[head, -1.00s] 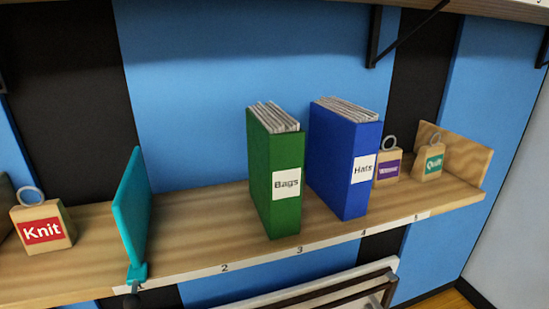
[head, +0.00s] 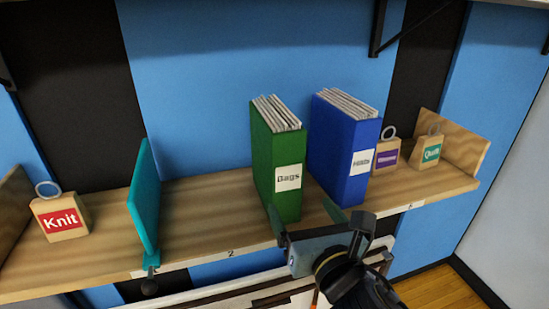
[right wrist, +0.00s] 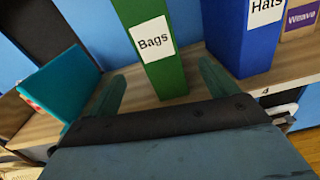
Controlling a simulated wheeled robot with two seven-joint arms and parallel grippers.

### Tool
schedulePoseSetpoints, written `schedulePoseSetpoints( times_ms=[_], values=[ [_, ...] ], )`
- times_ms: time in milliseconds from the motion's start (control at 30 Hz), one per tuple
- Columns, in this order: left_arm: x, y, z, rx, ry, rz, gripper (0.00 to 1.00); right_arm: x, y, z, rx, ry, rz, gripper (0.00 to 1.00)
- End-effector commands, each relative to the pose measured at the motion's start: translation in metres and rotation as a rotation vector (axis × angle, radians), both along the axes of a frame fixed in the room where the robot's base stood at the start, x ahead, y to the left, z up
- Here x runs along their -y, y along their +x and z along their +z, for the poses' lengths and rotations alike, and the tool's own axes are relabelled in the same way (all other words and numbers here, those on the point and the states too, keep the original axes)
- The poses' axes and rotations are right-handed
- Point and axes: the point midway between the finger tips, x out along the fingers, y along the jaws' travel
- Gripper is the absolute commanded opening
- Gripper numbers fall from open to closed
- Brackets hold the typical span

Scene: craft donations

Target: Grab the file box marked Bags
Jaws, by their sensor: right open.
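The green file box marked Bags (head: 276,165) stands upright on the wooden shelf, with papers showing at its top. It also shows in the right wrist view (right wrist: 158,70), ahead of my jaws. My right gripper (head: 305,216) is open and empty at the shelf's front edge, just in front of the green box. In the right wrist view its two fingers (right wrist: 162,92) point toward the box, one to each side of its lower front. My left gripper is not in view.
The blue file box marked Hats (head: 345,145) stands close to the right of the green one. A teal divider (head: 146,205) is clamped to the shelf (head: 205,215) at left, with free shelf between. Tagged blocks, Knit (head: 60,218) and Quilt (head: 427,152), stand farther out.

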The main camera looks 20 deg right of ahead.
Motion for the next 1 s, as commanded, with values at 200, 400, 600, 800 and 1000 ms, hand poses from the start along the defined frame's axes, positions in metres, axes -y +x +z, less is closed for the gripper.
schedulePoseSetpoints(
  times_ms=[200,400,600,800,1000],
  values=[
    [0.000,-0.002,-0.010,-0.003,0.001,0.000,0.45,-0.003,0.002,0.012,0.053,-0.103,0.011,0.85],
    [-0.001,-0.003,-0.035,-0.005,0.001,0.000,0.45,-0.002,0.014,0.010,0.055,-0.098,0.005,0.85],
    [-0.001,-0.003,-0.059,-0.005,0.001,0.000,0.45,-0.003,0.022,0.010,0.053,-0.098,0.009,0.85],
    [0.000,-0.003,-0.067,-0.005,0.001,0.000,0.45,-0.005,0.048,0.013,0.045,-0.102,0.013,0.85],
    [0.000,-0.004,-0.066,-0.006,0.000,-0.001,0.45,-0.006,0.075,0.014,0.046,-0.102,0.014,0.85]
  ],
)
